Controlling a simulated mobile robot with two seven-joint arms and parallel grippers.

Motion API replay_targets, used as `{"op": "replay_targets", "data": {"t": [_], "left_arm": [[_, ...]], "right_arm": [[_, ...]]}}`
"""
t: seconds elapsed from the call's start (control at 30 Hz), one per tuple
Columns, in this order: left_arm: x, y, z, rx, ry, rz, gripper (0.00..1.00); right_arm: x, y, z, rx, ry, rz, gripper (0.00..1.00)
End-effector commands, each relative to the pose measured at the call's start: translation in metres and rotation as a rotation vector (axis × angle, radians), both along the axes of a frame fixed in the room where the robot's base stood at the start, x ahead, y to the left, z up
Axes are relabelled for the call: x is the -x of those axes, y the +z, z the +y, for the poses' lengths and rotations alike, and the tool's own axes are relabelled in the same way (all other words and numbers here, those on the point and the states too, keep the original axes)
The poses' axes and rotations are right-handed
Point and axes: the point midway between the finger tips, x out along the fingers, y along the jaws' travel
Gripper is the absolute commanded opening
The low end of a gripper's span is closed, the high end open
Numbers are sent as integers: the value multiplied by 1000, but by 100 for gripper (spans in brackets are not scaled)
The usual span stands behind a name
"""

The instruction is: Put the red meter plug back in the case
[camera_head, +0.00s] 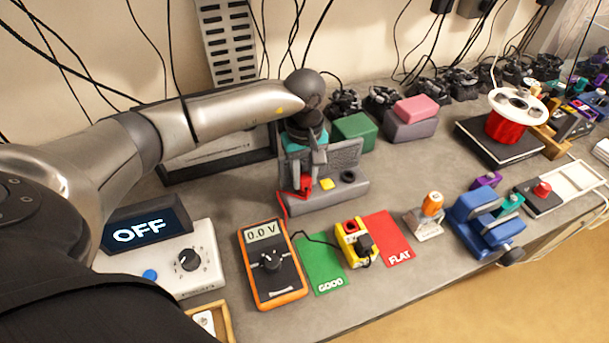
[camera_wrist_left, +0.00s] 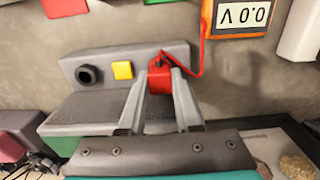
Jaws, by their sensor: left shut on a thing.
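My left gripper (camera_head: 304,162) is shut on the red meter plug (camera_head: 304,184). In the left wrist view the red plug (camera_wrist_left: 159,79) sits between the two fingertips (camera_wrist_left: 158,84), its red lead running towards the meter. The plug is at the left part of the grey case (camera_head: 335,197), in line with a yellow square and a black round piece. I cannot tell whether it is seated or just above. The case also shows in the left wrist view (camera_wrist_left: 105,68). The orange multimeter (camera_head: 272,264) reads 0.0 V. My right gripper is in neither view.
A yellow block (camera_head: 356,243) with a black plug stands between the green GOOD card (camera_head: 322,265) and red FLAT card (camera_head: 388,240). A white box with an OFF display (camera_head: 146,232) is left. Green (camera_head: 353,132) and pink-grey (camera_head: 411,117) blocks stand behind. A blue vise (camera_head: 484,222) is right.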

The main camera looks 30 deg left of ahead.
Motion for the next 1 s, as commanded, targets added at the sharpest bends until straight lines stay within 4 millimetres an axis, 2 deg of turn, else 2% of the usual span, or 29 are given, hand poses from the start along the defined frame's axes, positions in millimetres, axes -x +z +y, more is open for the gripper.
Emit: {"op": "replay_targets", "data": {"t": [1.0], "left_arm": [[0, -3, 0, -1, 0, 1, 0]], "right_arm": [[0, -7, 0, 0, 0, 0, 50]]}}
